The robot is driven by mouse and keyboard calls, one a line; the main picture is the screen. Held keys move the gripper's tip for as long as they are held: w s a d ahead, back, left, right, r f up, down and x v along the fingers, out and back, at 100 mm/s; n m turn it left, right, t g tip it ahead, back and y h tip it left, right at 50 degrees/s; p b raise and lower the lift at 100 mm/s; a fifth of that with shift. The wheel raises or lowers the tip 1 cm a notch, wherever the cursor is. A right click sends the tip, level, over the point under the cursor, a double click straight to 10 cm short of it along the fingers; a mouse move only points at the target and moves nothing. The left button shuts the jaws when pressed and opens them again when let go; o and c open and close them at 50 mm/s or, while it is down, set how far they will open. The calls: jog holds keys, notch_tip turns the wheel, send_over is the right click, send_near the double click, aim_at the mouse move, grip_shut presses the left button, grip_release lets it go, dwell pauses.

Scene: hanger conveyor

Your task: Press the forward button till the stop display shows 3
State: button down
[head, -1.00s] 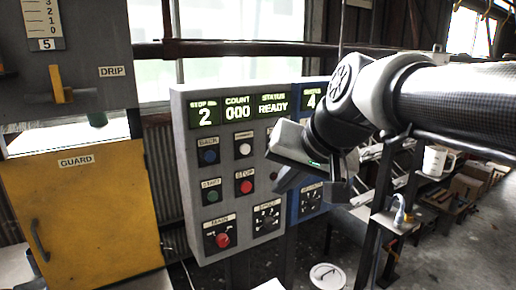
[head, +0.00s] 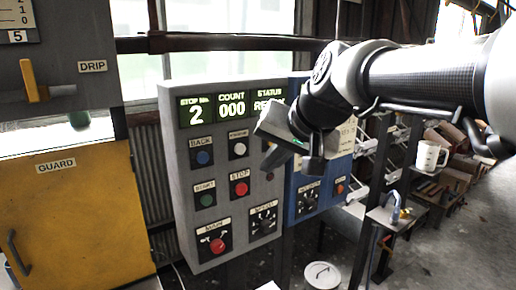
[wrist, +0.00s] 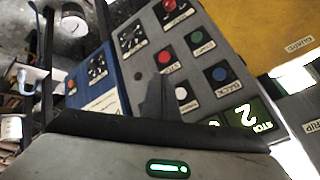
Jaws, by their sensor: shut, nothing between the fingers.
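The grey control panel (head: 180,150) stands upright in the middle of the head view. Its stop display (head: 197,110) shows 2. The forward button (head: 239,149) is white, right of the blue back button (head: 204,157); its label is blurred. In the wrist view the white button (wrist: 181,93) shows just right of the dark fingers, and the stop display (wrist: 245,115) also reads 2. My gripper (head: 274,157) is shut and empty, in front of the panel's right edge, right of the white button and apart from it. It hides part of the status display.
Below are a green start button (head: 207,199), a red stop button (head: 240,188), a red main switch (head: 217,246) and a speed knob (head: 263,221). The count display (head: 232,106) reads 000. A blue panel (head: 307,200) adjoins on the right. A yellow guard door (head: 80,215) is at left.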

aim_at(241, 149)
jog(key=w+a, duration=0.1)
jog(key=w, duration=0.1)
jog(key=w+a+p, duration=0.1)
jog(key=w, duration=0.1)
jog(key=w+a+p, duration=0.1)
jog(key=w+a, duration=0.1)
jog(key=shift+w+a, duration=0.1)
dwell(2.0)
jog(key=shift+w+a, duration=0.2)
jog(key=shift+w, duration=0.05)
